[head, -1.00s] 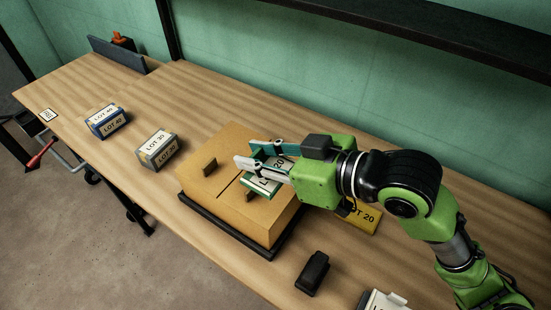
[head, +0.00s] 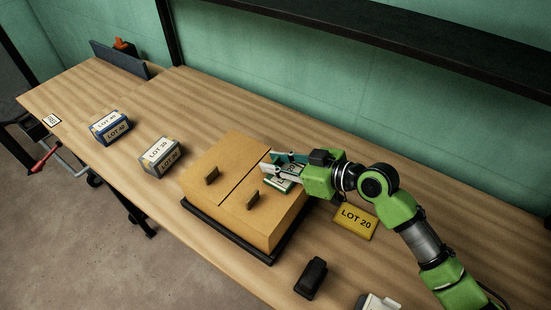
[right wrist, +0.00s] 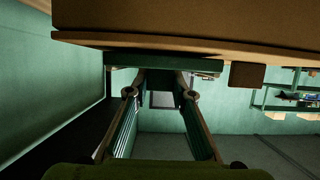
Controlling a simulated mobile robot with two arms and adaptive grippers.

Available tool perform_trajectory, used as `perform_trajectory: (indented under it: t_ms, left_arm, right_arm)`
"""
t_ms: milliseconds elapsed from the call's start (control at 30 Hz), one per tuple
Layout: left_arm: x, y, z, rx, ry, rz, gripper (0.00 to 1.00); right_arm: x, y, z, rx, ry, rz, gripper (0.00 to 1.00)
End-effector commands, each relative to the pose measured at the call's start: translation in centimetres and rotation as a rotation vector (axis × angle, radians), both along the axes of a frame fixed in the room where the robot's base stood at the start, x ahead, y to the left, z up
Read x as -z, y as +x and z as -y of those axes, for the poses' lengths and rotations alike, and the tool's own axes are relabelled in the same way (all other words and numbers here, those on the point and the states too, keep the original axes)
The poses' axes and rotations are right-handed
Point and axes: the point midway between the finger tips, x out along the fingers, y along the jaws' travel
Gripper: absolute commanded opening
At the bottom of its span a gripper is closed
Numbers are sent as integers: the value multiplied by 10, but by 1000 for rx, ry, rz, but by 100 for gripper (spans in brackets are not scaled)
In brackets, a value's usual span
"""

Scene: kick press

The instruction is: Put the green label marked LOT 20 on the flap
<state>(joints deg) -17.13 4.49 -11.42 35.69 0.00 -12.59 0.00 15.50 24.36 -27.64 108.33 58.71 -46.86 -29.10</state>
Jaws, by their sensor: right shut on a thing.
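A cardboard box (head: 272,222) with two top flaps and a small brown tab (head: 253,200) on the near one stands on a black tray (head: 228,236). My right gripper (head: 273,172) is shut on the green label (head: 279,185) at the right end of the box top. The label's white face is mostly covered by the fingers. In the right wrist view the green label (right wrist: 160,62) lies close along the cardboard surface (right wrist: 180,22); I cannot tell whether they touch. My left gripper is not in view.
A yellow LOT 20 sign (head: 355,220) lies right of the box. A black block (head: 311,278) and a white object (head: 378,302) are at the front. LOT 30 (head: 161,156) and LOT 40 (head: 110,127) boxes stand left. Bench (head: 150,105) between them and the wall is clear.

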Motion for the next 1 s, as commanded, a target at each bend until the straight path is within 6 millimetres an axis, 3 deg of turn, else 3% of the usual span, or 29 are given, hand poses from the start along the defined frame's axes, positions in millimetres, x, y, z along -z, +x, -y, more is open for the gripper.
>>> perform_trajectory:
  t_ms: [333, 367, 400, 800, 1000]
  left_arm:
    - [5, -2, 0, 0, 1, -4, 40]
    - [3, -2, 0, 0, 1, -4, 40]
    - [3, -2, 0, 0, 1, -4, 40]
    - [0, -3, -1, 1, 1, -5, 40]
    - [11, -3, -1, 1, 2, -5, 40]
  right_arm:
    - [5, 0, 0, -1, 0, 2, 6]
    - [3, 0, 0, -1, 0, 2, 30]
    - [3, 0, 0, 0, 0, 1, 39]
    - [-1, 0, 0, 0, 0, 1, 39]
    - [-8, -15, 23, 0, -4, 5, 39]
